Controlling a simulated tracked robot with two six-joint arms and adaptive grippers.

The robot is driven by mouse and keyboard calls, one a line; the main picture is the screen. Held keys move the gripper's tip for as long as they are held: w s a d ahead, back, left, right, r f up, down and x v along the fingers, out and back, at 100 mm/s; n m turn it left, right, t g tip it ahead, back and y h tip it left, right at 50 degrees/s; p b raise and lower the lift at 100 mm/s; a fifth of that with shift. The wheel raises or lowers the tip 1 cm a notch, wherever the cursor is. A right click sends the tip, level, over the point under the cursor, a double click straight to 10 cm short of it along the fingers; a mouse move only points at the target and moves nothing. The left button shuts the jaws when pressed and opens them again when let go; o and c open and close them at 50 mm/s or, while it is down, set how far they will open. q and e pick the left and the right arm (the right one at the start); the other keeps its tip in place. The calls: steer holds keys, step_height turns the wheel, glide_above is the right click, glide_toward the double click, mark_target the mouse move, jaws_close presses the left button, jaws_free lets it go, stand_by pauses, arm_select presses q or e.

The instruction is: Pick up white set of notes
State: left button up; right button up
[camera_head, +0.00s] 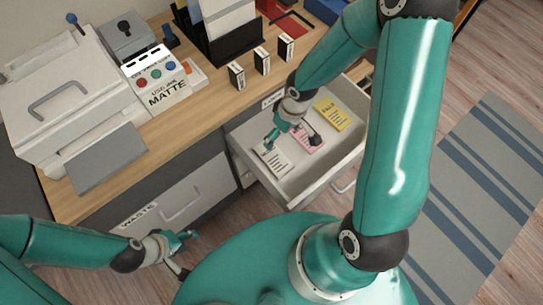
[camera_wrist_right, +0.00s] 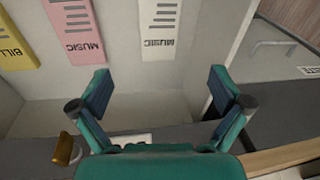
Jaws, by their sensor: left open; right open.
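The white set of notes (camera_head: 272,161) lies flat in the open drawer (camera_head: 308,188), near its left wall. It also shows in the right wrist view (camera_wrist_right: 158,27), printed MUSIC and lined up between my fingers but beyond their tips. My right gripper (camera_head: 291,139) is over the drawer, open and empty; its two fingers show apart in the wrist view (camera_wrist_right: 160,85). A pink set of notes (camera_head: 311,142) lies beside the white one, partly hidden by the gripper. A yellow set (camera_head: 332,115) lies further right. My left gripper (camera_head: 187,254) is open and empty, low before the cabinet.
The wooden desk top (camera_head: 215,108) is above the drawer. It holds a printer (camera_head: 70,95), a box labelled MATTE (camera_head: 160,78) and several small black-and-white boxes (camera_head: 262,61). A closed WASTE drawer (camera_head: 185,195) is to the left. A striped rug (camera_head: 480,180) lies at right.

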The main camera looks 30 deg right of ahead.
steer(key=b, duration=0.4)
glide_above(274, 157)
steer(key=d, duration=0.1)
steer(key=f, duration=0.7)
steer(key=shift+s+f, duration=0.2)
steer(key=shift+s, duration=0.1)
steer(key=shift+w+a+f+b, duration=0.15)
steer(key=shift+f+b, duration=0.4)
steer(key=shift+f, duration=0.45)
steer(key=shift+a+f+b, duration=0.15)
steer(key=shift+f+b, duration=0.4)
steer(key=shift+f, duration=0.4)
steer(key=shift+w+a+f+b, duration=0.15)
steer(key=shift+f+b, duration=0.4)
steer(key=shift+f, duration=0.45)
steer(key=shift+c, duration=0.3)
steer(key=c, duration=1.2)
steer(key=shift+o, duration=0.2)
steer(key=shift+r, duration=0.1)
